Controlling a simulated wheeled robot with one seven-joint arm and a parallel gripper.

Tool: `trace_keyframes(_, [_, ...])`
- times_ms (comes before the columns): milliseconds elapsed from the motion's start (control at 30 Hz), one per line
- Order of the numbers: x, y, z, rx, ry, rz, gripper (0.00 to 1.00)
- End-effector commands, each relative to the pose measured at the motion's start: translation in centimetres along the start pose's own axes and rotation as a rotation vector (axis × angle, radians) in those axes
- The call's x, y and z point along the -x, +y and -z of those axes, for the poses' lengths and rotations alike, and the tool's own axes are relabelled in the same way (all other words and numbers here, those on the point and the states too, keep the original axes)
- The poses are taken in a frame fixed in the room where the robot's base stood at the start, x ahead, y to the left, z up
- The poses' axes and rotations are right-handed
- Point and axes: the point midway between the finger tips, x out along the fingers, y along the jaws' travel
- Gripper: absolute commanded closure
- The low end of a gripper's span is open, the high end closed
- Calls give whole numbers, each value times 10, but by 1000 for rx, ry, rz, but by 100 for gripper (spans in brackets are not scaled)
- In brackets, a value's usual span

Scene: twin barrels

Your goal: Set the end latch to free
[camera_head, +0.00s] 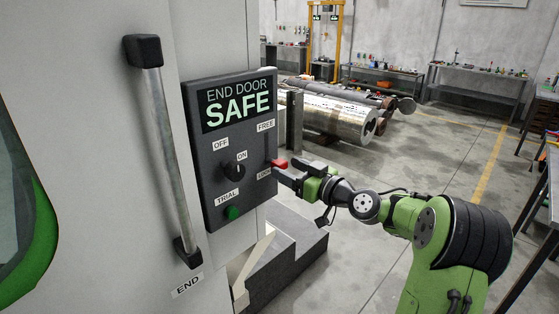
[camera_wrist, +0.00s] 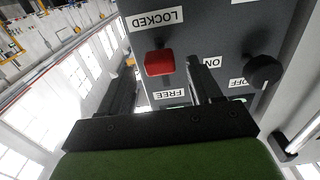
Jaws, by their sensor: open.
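The end latch is a red knob (camera_head: 280,163) on a slot at the right side of the dark control panel (camera_head: 212,165). In the head view it sits low on the slot, near the lower label, with the FREE label (camera_head: 266,126) well above. My gripper (camera_head: 279,171) is at the knob and open. In the wrist view, which is upside down, the red knob (camera_wrist: 159,63) shows between the two dark fingertips, with a gap on each side. The LOCKED label (camera_wrist: 157,19) and the FREE label (camera_wrist: 165,94) also show there. Whether the fingertips reach past the knob is unclear.
The panel display (camera_head: 238,104) reads END DOOR SAFE. A black OFF/ON rotary knob (camera_head: 234,169) and a green TRIAL button (camera_head: 232,213) sit left of the latch. A vertical door handle (camera_head: 168,150) stands farther left.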

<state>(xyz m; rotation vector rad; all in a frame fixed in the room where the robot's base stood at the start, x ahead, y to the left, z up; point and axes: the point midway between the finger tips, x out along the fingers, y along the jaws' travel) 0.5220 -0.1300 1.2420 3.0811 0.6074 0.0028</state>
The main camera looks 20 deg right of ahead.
Motion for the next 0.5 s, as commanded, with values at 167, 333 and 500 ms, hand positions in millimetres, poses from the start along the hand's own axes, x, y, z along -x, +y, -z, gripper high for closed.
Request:
trace_keyframes(167, [-32, 0, 1, -1, 0, 1, 36])
trace_keyframes(333, [-40, 0, 0, -2, -1, 0, 36])
trace_keyframes(500, [-40, 0, 0, -2, -1, 0, 36])
